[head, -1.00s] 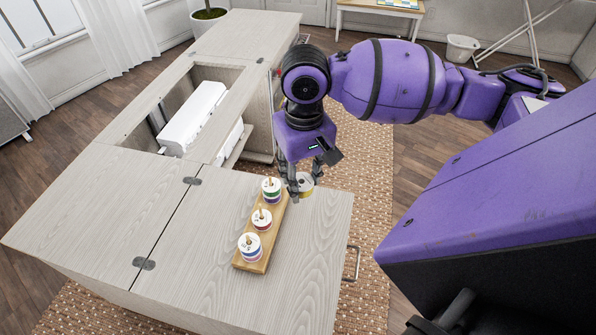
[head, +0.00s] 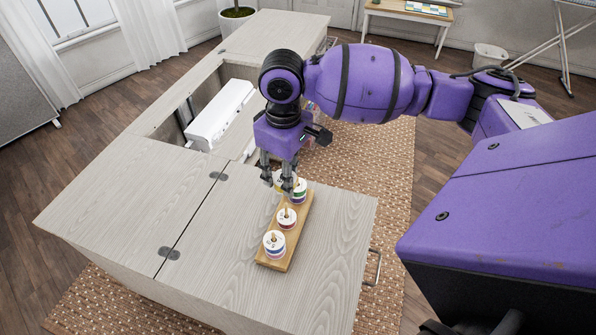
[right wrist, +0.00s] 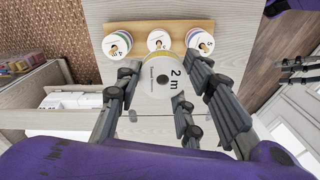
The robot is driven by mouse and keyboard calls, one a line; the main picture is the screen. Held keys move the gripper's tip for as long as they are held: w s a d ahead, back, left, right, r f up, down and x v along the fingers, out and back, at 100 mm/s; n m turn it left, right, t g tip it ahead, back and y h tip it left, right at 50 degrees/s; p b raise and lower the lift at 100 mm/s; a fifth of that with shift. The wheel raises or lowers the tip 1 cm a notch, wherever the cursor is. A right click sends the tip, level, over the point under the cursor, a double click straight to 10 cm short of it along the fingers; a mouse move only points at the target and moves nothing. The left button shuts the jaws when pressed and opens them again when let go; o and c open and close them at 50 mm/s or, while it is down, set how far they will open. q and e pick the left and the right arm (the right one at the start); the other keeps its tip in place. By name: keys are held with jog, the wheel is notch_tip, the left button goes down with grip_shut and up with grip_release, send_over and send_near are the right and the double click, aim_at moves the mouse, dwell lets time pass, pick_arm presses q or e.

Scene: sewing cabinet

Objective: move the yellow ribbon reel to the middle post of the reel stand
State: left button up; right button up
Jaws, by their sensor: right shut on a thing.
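My right gripper (head: 278,187) is shut on the yellow ribbon reel (head: 279,181), just left of the far end of the reel stand (head: 273,263). In the right wrist view the reel (right wrist: 163,80) sits between the fingers, its white face marked "2 m" and a yellow edge showing. The wooden stand (right wrist: 182,25) carries reels on three posts: a near stack (head: 274,245), a middle one (head: 287,218) and a far one (head: 300,191). The middle post tip stands out above its reel. My left gripper is out of view.
The stand is on the pale wooden cabinet top (head: 325,250), which is clear around it. A white sewing machine (head: 220,113) sits in the cabinet opening behind. Hinges (head: 168,253) lie on the left; a handle (head: 374,267) juts from the right edge.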

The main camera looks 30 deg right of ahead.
jog(key=shift+w+f+n, duration=0.25)
jog(key=shift+f+n, duration=0.25)
jog(key=shift+n, duration=0.7)
jog(key=shift+w+f+n, duration=0.1)
jog(key=shift+n, duration=0.5)
jog(key=shift+f, duration=0.45)
notch_tip(320, 180, down, 5)
jog(key=b, duration=0.3)
jog(key=shift+b, duration=0.35)
jog(key=shift+r+p, duration=0.3)
jog(key=shift+r, duration=0.3)
jog(key=shift+f, duration=0.2)
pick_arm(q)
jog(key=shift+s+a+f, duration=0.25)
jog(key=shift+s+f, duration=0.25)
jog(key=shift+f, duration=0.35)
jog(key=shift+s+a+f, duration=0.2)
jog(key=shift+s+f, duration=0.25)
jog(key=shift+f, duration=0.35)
pick_arm(e)
jog(key=shift+f, duration=0.55)
